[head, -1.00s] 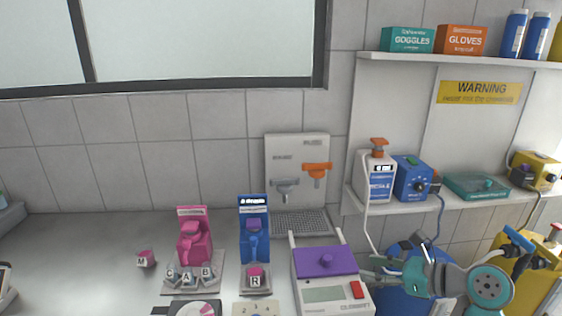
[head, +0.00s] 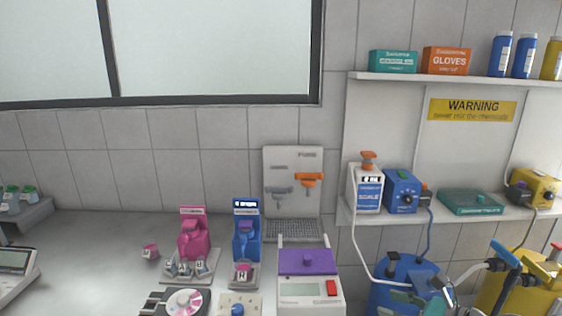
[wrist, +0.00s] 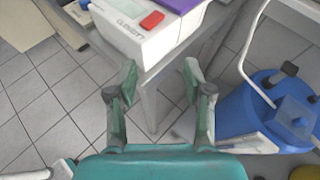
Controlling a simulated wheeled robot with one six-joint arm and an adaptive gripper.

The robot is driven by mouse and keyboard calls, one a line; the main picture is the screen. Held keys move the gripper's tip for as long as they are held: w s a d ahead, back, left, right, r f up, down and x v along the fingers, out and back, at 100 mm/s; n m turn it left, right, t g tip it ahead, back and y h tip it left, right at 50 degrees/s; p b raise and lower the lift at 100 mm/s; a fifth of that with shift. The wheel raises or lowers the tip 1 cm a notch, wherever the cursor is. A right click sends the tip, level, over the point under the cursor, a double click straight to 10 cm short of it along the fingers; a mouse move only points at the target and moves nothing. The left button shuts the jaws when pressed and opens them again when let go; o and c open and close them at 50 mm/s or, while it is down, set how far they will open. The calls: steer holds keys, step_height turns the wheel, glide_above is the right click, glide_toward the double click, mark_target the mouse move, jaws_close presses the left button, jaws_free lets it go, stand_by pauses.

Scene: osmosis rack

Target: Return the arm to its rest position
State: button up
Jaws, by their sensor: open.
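My gripper (wrist: 160,85) is open and empty in the wrist view. Its two fingers stand wide apart over the tiled floor, just off the bench edge. In the head view, part of my gripper (head: 428,300) shows at the bottom right, in front of the blue drum (head: 403,272). The white device with a purple lid (head: 309,262) stands on the bench to the left of my gripper. In the wrist view, that device (wrist: 135,38) is ahead of the fingertips, and the blue drum (wrist: 245,108) is to the right.
A pink device (head: 194,236) and a blue device (head: 245,238) stand on the bench, with lettered cubes around them. A shelf (head: 450,217) holding a white bottle (head: 366,188) and a blue box (head: 402,191) is on the right wall. A yellow drum (head: 505,292) stands at the far right.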

steer(key=s+a+f+n+t+h, duration=0.1)
steer(key=s+a+f+h, duration=0.15)
steer(key=f, duration=0.45)
steer(key=s+a+f+n+t+h, duration=0.1)
steer(key=s+a+f+n, duration=0.15)
steer(key=f, duration=0.35)
steer(key=s+f+n+h, duration=0.2)
steer(key=s+f, duration=0.2)
steer(key=s, duration=0.3)
steer(key=s+f+n+h, duration=0.2)
steer(key=s+f+n, duration=0.1)
steer(key=s+f, duration=0.3)
steer(key=s+a+r+n+t+h, duration=0.15)
steer(key=s+n, duration=0.65)
steer(key=s, duration=0.8)
steer(key=s+r+n+t, duration=0.1)
steer(key=s+r+n, duration=0.8)
steer(key=s+n, duration=0.1)
steer(key=shift+s+a+r, duration=0.25)
steer(key=shift+s+a, duration=0.05)
steer(key=shift+s, duration=0.45)
